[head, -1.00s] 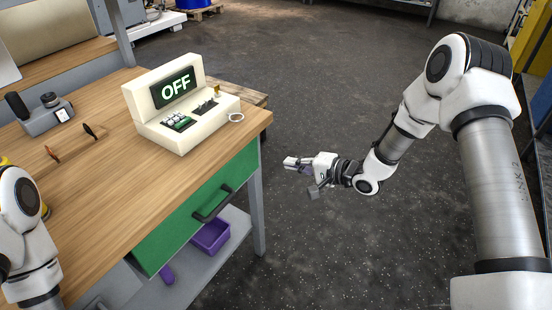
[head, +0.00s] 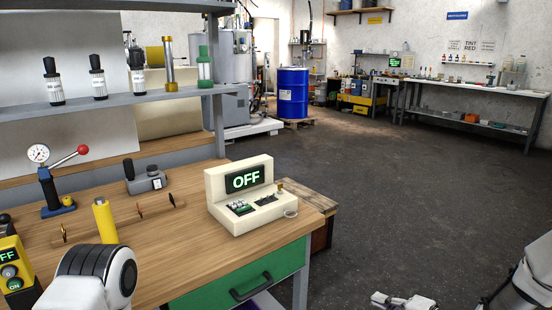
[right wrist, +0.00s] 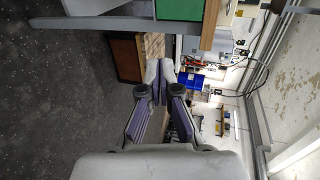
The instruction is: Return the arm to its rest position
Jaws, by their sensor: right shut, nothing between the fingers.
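My right gripper (head: 378,298) shows at the bottom edge of the head view, over the dark floor to the right of the workbench. It is shut and empty. In the right wrist view its fingers (right wrist: 159,72) meet at the tips with nothing between them. Part of my right arm shows at the lower right corner of the head view. A white link of my left arm stands at the lower left, in front of the bench; the left gripper is out of the picture.
The wooden workbench (head: 180,232) holds a cream box reading OFF (head: 240,200) and has a green drawer (head: 215,292). A wooden crate (head: 318,226) stands beside it. A blue drum (head: 293,95) stands on a pallet (head: 297,123) farther back. The floor (head: 410,190) between is clear.

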